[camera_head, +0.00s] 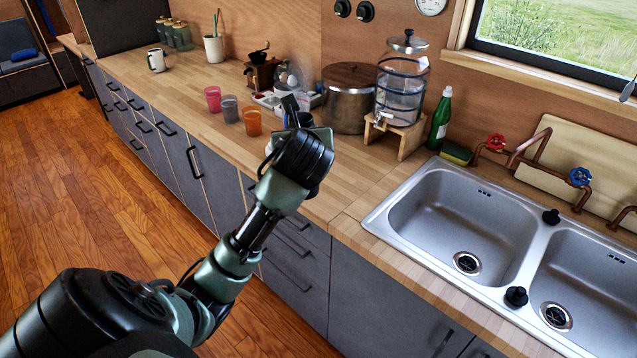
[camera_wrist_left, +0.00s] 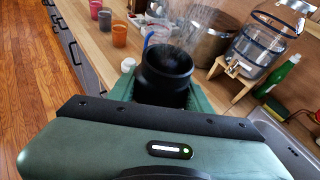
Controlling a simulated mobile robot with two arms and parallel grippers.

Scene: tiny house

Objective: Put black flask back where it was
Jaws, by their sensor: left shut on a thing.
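The black flask (camera_wrist_left: 166,72) shows in the left wrist view as a round black vessel, its top toward the camera. My left gripper (camera_wrist_left: 163,94) is shut on it, with green finger parts on both sides. In the head view my left arm comes in from the lower left, and the gripper (camera_head: 302,135) is over the wooden counter (camera_head: 345,185), in front of the metal pot. There the wrist hides most of the flask, and I cannot tell whether its base touches the counter. My right gripper is in neither view.
Pink (camera_head: 213,98), grey (camera_head: 230,108) and orange (camera_head: 252,122) cups stand left of the gripper. The metal pot (camera_head: 346,105), glass dispenser (camera_head: 401,90) and green bottle (camera_head: 440,118) stand behind and right. A double sink (camera_head: 465,215) is at right. Counter farther left is mostly clear.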

